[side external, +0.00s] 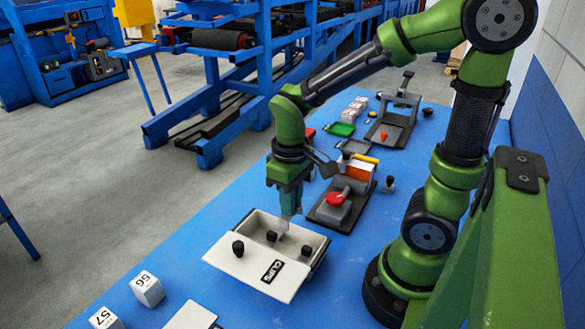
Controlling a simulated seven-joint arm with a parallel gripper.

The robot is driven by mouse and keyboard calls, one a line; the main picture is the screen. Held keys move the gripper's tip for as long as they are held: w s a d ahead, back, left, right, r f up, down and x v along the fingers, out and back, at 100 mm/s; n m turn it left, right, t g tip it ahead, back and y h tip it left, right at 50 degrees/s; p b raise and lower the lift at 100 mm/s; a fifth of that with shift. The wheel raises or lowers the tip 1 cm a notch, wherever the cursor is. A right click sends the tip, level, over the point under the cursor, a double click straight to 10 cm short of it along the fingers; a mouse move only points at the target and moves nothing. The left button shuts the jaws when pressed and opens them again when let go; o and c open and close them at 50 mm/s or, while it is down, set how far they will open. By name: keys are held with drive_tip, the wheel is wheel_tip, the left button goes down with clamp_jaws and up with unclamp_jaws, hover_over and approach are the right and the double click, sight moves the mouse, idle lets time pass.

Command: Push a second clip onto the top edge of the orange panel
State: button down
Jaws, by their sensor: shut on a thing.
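My gripper (285,224) points down over the open part of the white box marked CLIPS (255,222). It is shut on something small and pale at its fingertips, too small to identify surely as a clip. The box's white lid (245,262) sits off to the front, uncovering the back of the box. A dark knob-like piece (271,236) shows just left of the fingertips. The orange panel (352,171) stands in a dark fixture (330,212) behind and right of my gripper. A yellow piece (366,158) shows at its far upper edge; whether it is a clip I cannot tell.
The fixture has a red knob (336,198) on a grey block. A small dark part (389,184) stands right of it. A green tray (341,129) and another fixture (390,133) are farther back. Numbered white cubes (148,288) stand at front left. The blue tabletop (190,262) left of the box is clear.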

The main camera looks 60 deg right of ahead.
drive_tip(key=d+r+m, duration=0.1)
drive_tip(key=d+m, duration=0.3)
drive_tip(key=d, duration=1.1)
drive_tip(key=n, duration=0.5)
approach(366, 166)
drive_tip(key=shift+w+f, duration=0.1)
drive_tip(key=shift+f, duration=1.35)
drive_tip(key=shift+f, duration=0.2)
drive_tip(key=shift+f, duration=0.4)
drive_tip(key=shift+f, duration=0.35)
drive_tip(key=shift+f, duration=0.25)
drive_tip(key=shift+f, duration=0.35)
